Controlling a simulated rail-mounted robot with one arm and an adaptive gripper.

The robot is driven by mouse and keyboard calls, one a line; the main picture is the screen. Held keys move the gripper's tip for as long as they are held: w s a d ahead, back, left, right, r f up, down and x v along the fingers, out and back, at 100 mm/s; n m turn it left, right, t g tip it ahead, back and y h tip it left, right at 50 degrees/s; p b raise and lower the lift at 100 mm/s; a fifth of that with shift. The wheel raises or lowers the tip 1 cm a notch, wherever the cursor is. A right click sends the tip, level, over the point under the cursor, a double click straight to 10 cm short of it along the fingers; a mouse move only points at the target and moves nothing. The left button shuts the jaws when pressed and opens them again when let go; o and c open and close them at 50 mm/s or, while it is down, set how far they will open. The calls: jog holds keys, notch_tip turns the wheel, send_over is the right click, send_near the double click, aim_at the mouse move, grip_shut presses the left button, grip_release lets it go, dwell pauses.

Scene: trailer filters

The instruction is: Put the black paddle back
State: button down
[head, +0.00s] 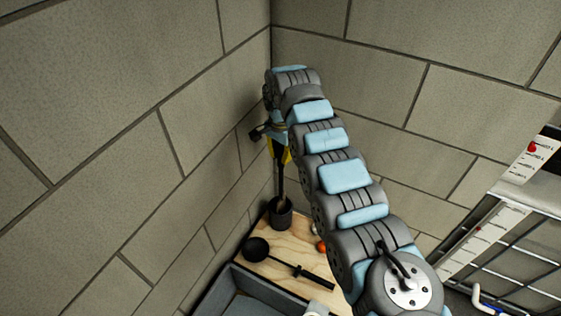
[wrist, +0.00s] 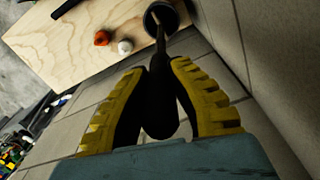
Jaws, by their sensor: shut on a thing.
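My gripper (head: 281,152) is in the wall corner, above the wooden board. It is shut on the handle of a long black tool, which I take as the black paddle (head: 281,183). In the wrist view my gripper (wrist: 158,70) has its yellow fingers on both sides of the dark handle (wrist: 160,110).
An orange piece (wrist: 101,38) and a white piece (wrist: 125,47) are on the board. Block walls stand close behind and left. A grey bin (head: 232,281) stands in front.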

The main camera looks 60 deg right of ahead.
aim_at(280, 164)
jog(key=shift+f+p, duration=0.45)
jog(key=shift+f, duration=1.5)
jog(key=c, duration=1.1)
grip_release()
jog(key=shift+f, duration=0.15)
jog(key=shift+c, duration=0.2)
notch_tip(280, 164, up, 12)
jog(key=b, duration=0.3)
jog(key=shift+r, duration=0.2)
jog(key=shift+d, duration=0.1)
